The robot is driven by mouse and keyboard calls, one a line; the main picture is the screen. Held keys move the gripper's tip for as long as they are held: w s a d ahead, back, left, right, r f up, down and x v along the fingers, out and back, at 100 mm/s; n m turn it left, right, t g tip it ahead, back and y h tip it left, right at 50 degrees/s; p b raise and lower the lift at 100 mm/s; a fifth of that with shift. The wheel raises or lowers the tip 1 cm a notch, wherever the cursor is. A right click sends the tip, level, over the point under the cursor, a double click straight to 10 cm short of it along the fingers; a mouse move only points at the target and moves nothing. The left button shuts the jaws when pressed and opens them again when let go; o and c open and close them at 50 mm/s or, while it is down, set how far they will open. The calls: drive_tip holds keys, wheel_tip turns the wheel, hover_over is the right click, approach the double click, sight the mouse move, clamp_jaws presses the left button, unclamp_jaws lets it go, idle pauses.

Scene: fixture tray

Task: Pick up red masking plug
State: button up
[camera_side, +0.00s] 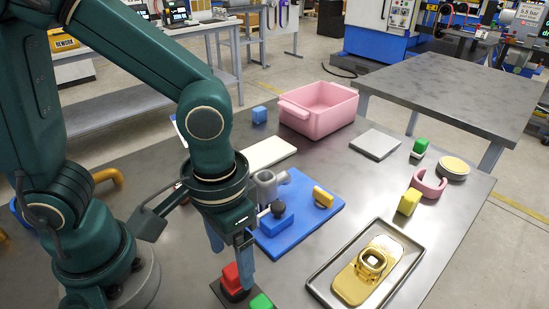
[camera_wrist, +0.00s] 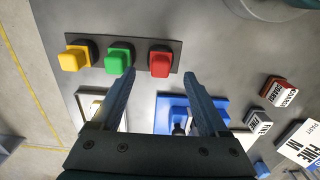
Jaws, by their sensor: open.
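The red masking plug (camera_wrist: 160,64) has a rounded square top on a black base and stands at the right end of a dark strip (camera_wrist: 136,45) in the wrist view. In the side view, the red plug (camera_side: 233,274) is low in the picture, just below my gripper, partly overlapped by a finger. My gripper (camera_side: 232,250) points down with its fingers apart and nothing between them. In the wrist view, the fingertips of my gripper (camera_wrist: 159,75) lie to either side of the red plug's column. I cannot tell the exact height gap.
A green plug (camera_wrist: 118,60) and a yellow plug (camera_wrist: 75,58) share the strip, left of the red one in the wrist view. A blue fixture plate (camera_side: 328,206) with a grey pipe part is close by.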

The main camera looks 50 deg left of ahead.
sight(233, 270)
drive_tip(key=shift+f, duration=2.1)
drive_tip(key=c, duration=1.1)
